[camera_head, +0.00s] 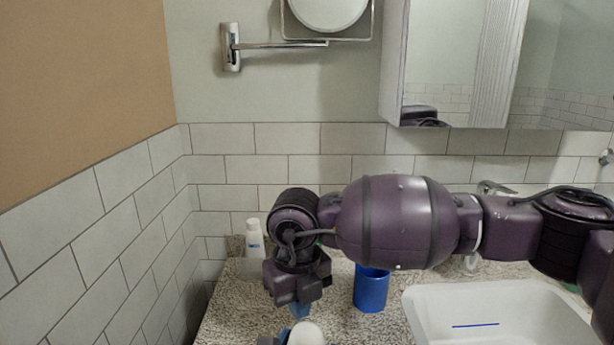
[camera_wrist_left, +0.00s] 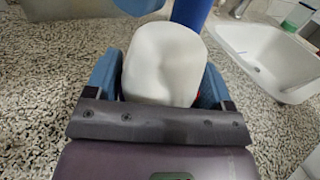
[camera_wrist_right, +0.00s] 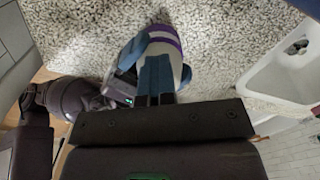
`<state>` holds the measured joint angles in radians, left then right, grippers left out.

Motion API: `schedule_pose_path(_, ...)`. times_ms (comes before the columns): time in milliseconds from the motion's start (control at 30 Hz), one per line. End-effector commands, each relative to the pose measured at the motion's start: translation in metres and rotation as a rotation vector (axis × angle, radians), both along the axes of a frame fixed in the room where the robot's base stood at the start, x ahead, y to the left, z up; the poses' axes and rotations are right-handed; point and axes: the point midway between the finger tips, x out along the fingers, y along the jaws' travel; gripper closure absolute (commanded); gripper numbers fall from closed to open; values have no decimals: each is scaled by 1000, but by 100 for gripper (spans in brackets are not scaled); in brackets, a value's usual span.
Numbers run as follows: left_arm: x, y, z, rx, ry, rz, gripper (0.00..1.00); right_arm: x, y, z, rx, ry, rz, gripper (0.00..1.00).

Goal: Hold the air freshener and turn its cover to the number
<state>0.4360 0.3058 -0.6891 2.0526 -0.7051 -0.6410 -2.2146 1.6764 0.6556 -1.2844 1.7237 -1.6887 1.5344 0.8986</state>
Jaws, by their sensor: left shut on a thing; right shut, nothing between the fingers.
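The air freshener (camera_head: 306,334) is a white rounded piece at the bottom edge of the head view. In the left wrist view the white air freshener (camera_wrist_left: 163,58) fills the space between the blue fingers of my left gripper (camera_wrist_left: 160,82), which is shut on it. In the right wrist view the air freshener (camera_wrist_right: 166,36) shows a purple band and a white body, partly hidden behind blue fingers. My right gripper (camera_head: 300,310) is shut and empty, pointing down close to the air freshener; contact cannot be told. No number on the cover is readable.
A blue cup (camera_head: 371,290) stands on the speckled counter (camera_head: 237,317) to the right of my right gripper. A white bottle (camera_head: 254,245) stands behind near the tiled wall. A white sink (camera_head: 430,300) lies at the right. My right arm crosses above the counter.

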Motion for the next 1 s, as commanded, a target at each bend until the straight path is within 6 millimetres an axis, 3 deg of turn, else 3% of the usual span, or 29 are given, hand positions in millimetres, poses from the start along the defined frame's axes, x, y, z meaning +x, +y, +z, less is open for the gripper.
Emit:
schedule_pose_path(33,0,-1,-6,0,6,-3,55,-8,3,-14,-4,28,9,100)
schedule_pose_path(1000,2,1,-4,0,5,4,55,-21,19,-13,-6,29,8,100)
